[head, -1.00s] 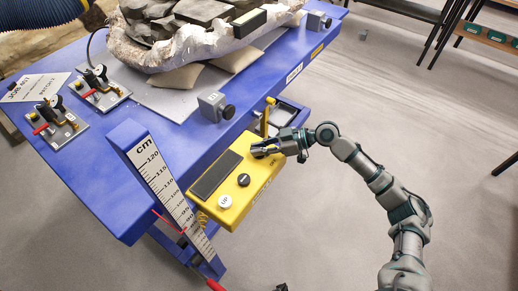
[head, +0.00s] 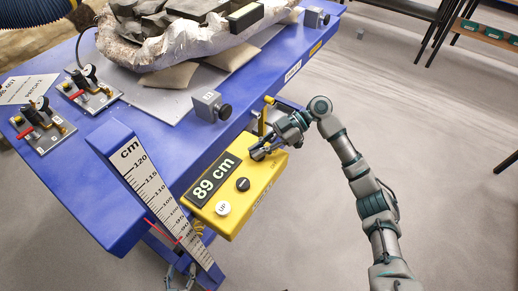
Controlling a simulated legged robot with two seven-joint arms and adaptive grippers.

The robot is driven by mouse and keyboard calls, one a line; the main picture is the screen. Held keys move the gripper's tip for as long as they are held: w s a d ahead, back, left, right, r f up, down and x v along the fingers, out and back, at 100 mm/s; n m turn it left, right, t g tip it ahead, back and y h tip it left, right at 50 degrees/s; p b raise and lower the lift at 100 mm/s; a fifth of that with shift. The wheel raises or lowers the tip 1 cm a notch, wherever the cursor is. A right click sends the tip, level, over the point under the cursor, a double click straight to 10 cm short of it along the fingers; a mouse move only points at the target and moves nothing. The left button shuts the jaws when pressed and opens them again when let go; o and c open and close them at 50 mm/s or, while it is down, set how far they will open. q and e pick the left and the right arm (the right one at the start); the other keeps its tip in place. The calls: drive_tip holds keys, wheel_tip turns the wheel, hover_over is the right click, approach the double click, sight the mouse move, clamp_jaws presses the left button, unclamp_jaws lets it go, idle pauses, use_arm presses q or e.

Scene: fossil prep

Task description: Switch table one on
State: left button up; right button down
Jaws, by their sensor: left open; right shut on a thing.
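Table one is the blue table (head: 160,140). A yellow control box (head: 238,208) hangs at its front edge, with a lit display (head: 214,178) reading "89 cm", a white UP button (head: 222,208) and a black button (head: 242,184). My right gripper (head: 260,152) is at the box's far right end, shut on a switch there that its fingers mostly hide. My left gripper (head: 180,278) is low at the bottom edge, below the ruler, open and partly out of view.
A cm ruler post (head: 150,180) stands left of the box. A fossil block (head: 170,35) in a white jacket rests on the table, near clamps (head: 211,106) and valve plates (head: 42,125).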

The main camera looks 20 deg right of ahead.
idle(0.3)
drive_tip(key=c, duration=1.2)
unclamp_jaws()
drive_tip(key=shift+a, duration=0.1)
drive_tip(key=shift+o, duration=0.2)
drive_tip(key=shift+w+d+r, duration=0.1)
drive_tip(key=shift+d, duration=0.2)
drive_tip(key=v, duration=1.1)
drive_tip(key=shift+w+d, duration=0.15)
drive_tip(key=shift+d, duration=0.05)
